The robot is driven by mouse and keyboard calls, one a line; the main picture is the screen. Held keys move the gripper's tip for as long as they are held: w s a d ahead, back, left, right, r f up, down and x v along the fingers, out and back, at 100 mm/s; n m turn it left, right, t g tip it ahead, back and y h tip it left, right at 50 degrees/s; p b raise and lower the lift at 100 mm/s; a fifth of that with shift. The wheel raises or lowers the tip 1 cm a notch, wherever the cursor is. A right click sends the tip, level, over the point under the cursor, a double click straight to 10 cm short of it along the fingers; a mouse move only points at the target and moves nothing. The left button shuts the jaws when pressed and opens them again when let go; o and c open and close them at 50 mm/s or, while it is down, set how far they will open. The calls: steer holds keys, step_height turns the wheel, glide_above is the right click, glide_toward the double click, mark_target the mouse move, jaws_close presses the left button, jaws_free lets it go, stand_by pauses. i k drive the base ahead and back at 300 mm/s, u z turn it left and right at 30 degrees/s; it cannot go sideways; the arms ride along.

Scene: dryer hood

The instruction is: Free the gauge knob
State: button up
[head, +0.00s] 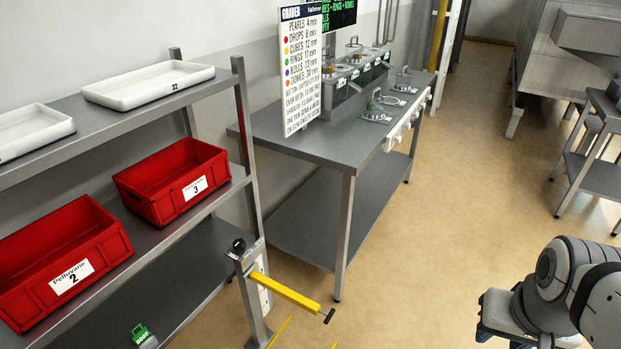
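I cannot tell for sure which thing is the gauge knob. A small black round knob (238,245) sits at the front post of the shelf rack, above a yellow bar (285,290) that sticks out to the right. On the grey bench (290,142), small fittings stand near the right end, one with a green part (376,94) and one grey (403,76); they are too small to make out. White knobs (397,138) line the bench's front edge.
The rack holds red bins labelled 2 (70,277) and 3 (194,187), and white trays (148,84). A green-topped item (142,336) lies low down. A size sign (302,75) stands on the bench. The floor (430,225) between bench and arm is clear.

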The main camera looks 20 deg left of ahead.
mark_target(239, 245)
steer(key=u, duration=0.35)
steer(key=i, duration=0.95)
steer(key=u, duration=0.75)
